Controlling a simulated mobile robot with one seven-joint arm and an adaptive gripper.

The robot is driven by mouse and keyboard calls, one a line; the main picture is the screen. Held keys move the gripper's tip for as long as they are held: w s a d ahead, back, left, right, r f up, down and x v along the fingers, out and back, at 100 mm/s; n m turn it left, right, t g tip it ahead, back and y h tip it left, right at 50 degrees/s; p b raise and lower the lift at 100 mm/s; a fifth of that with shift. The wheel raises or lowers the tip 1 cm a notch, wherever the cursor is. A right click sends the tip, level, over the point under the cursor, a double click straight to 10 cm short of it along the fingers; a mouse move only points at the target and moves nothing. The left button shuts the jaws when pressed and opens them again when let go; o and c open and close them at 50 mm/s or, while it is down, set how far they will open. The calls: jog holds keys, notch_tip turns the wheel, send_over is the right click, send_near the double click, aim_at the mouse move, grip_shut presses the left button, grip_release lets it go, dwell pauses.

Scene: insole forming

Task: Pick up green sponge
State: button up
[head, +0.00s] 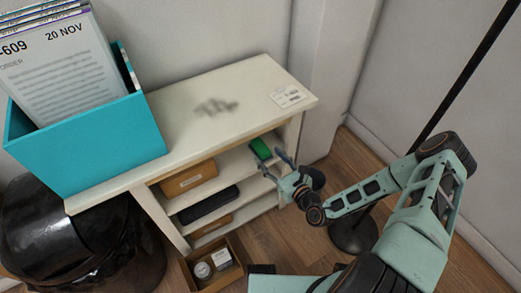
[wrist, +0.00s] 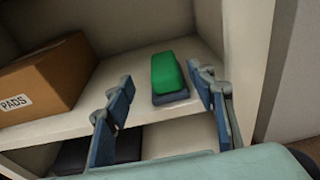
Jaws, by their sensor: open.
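The green sponge (head: 260,148) lies on the upper inside shelf of the white cabinet, toward its right side. In the wrist view the sponge (wrist: 167,72) shows a bright green top and a dark grey-blue bottom layer. My gripper (head: 273,164) is at the cabinet's open front, and it also shows in the wrist view (wrist: 165,105).
A cardboard box (head: 188,178), labelled PADS in the wrist view (wrist: 45,80), stands left on the same shelf (wrist: 130,76). The cabinet's side wall is close on the right. A dark case (head: 208,204) lies one shelf below. A teal file box (head: 90,145) stands on the cabinet top.

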aim_at(261, 145)
jog(key=shift+x, duration=1.1)
jog(key=b+x, duration=0.1)
jog(key=x, duration=0.1)
jog(key=f+b+x, duration=0.1)
jog(key=x, duration=0.2)
jog(key=shift+d, duration=0.25)
jog(key=shift+w+a, duration=0.1)
jog(key=shift+w, duration=0.15)
jog(key=shift+c, duration=0.2)
jog(key=shift+r, duration=0.15)
jog(key=c, duration=1.2)
